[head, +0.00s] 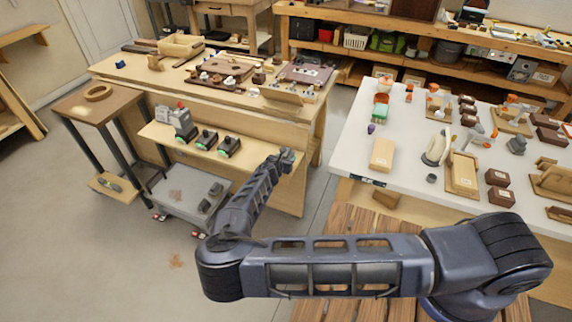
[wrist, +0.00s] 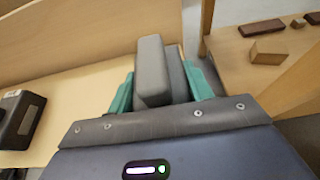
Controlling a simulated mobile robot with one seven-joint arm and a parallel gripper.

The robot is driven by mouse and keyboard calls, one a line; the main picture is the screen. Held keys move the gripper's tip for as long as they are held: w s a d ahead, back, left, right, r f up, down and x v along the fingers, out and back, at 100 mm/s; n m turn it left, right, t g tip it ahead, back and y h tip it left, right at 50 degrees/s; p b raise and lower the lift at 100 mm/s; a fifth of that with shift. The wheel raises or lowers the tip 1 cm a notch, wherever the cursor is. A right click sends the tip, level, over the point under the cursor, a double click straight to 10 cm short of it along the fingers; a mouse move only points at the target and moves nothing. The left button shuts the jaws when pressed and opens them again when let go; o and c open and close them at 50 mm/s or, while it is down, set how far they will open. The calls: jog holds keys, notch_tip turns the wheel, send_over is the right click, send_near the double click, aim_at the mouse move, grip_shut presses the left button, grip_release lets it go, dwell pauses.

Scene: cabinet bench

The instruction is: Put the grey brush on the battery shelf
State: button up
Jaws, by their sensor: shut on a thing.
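The grey brush (wrist: 152,70) is a grey, block-like piece in the wrist view. My gripper (wrist: 160,78) is shut on it, with a teal finger on each side. In the head view my gripper (head: 286,157) is small, over the right end of the battery shelf (head: 250,163), and the brush cannot be told apart from it. The shelf is a pale wooden board on the front of the bench; its bare surface (wrist: 75,92) lies behind and left of the brush in the wrist view. I cannot tell whether the brush touches it.
Several dark batteries with green parts (head: 206,140) stand on the shelf's left half; one dark battery (wrist: 18,118) shows at the wrist view's left edge. An upright board (wrist: 80,30) backs the shelf. A white table (head: 400,150) full of objects stands to the right.

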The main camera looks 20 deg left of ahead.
jog(key=shift+f, duration=1.7)
jog(key=shift+f, duration=0.15)
jog(key=o, duration=1)
jog(key=shift+o, duration=0.2)
jog(key=shift+r, duration=0.2)
jog(key=v, duration=1.2)
jog(key=shift+w, duration=0.1)
